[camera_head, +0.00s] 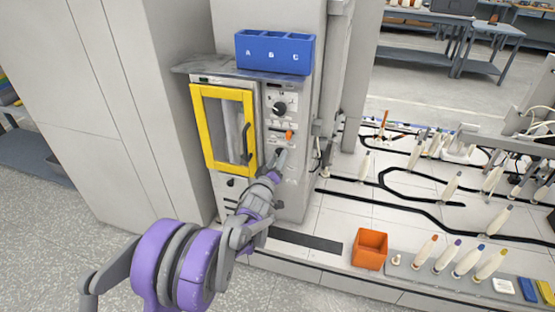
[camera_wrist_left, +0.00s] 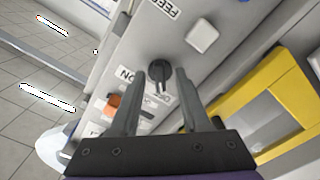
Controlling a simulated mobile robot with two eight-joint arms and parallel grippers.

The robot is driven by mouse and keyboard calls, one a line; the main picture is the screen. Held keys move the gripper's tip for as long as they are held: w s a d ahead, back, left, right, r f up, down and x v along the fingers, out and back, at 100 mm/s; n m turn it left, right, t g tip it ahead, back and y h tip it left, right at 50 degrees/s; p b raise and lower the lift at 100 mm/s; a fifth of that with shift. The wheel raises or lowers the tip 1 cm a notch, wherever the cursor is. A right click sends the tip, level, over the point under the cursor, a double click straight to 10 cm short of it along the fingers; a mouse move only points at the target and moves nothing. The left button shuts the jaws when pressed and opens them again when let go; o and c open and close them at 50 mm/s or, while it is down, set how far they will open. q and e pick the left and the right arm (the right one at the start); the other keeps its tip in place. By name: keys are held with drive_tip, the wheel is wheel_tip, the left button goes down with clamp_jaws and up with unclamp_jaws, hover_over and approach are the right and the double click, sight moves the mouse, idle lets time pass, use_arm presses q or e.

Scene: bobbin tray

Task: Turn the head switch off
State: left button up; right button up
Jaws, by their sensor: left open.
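A dark round switch knob (camera_wrist_left: 166,68) with a pointer sits on the grey control panel (camera_head: 272,178), with labels beside it that seem to read ON and OFF. I cannot read a HEAD label. In the left wrist view my left gripper (camera_wrist_left: 160,72) is open, its two fingers pointing at the panel on either side of this knob. I cannot tell whether they touch it. In the head view the left gripper (camera_head: 281,155) is at the panel just below an orange knob (camera_head: 289,135) and partly hides the switch. My right gripper is not in view.
A yellow-framed door (camera_head: 208,130) is left of the panel. A larger black dial (camera_head: 280,108) is above the orange knob, and a white button (camera_wrist_left: 202,36) is near the FEED label. A blue bin (camera_head: 275,66) stands on top. An orange box (camera_head: 369,250) and several bobbins are at right.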

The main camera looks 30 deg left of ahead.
use_arm(q)
drive_tip(key=v, duration=1)
drive_tip(key=shift+s, duration=0.35)
drive_tip(key=shift+d, duration=0.25)
